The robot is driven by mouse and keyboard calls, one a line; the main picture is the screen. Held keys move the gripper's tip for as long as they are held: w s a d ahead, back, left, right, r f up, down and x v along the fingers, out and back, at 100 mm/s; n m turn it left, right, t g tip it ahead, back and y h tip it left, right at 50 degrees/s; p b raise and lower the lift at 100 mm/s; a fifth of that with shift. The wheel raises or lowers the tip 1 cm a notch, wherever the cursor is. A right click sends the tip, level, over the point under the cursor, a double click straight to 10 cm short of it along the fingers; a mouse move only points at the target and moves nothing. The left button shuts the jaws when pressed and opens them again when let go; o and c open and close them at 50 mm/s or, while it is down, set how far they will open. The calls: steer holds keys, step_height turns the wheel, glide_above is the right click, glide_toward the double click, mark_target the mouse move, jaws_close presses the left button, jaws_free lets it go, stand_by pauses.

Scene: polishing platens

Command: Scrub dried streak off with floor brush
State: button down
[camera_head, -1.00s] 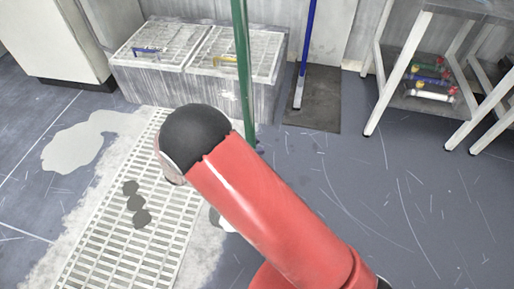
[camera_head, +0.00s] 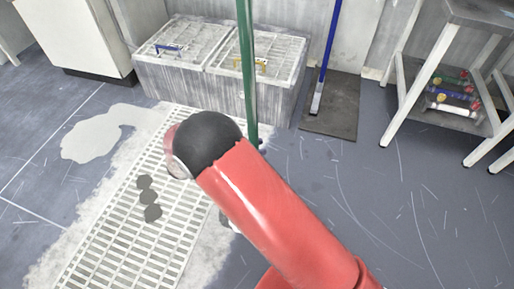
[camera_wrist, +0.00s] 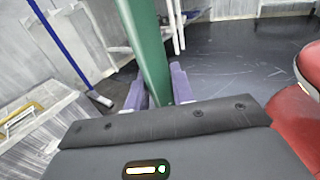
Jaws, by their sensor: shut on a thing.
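A green pole (camera_head: 247,75), which I take for the floor brush's handle, stands nearly upright behind my red arm in the head view. In the wrist view the green handle (camera_wrist: 148,45) runs between the purple fingers of my gripper (camera_wrist: 158,90), which is shut on it. The brush's head end is hidden. A streak of dark grey blotches (camera_head: 148,198) lies on the pale floor grating (camera_head: 115,245), left of my arm. The gripper itself is hidden behind the arm in the head view.
A pale puddle-like patch (camera_head: 92,138) lies left of the grating. Grey bins with slatted lids (camera_head: 215,102) stand at the back. A blue-handled tool (camera_head: 328,55) stands on a dark mat (camera_head: 340,122). A metal rack (camera_head: 415,75) stands at right. The right-hand floor is clear.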

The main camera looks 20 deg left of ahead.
steer(key=shift+r, duration=0.1)
steer(key=shift+a, duration=1.75)
steer(key=shift+w+a+b, duration=0.15)
steer(key=shift+a+b, duration=0.15)
steer(key=shift+a, duration=1.45)
steer(key=shift+r, duration=0.1)
steer(key=shift+a, duration=0.1)
steer(key=shift+a+b, duration=0.4)
steer(key=shift+a, duration=1.15)
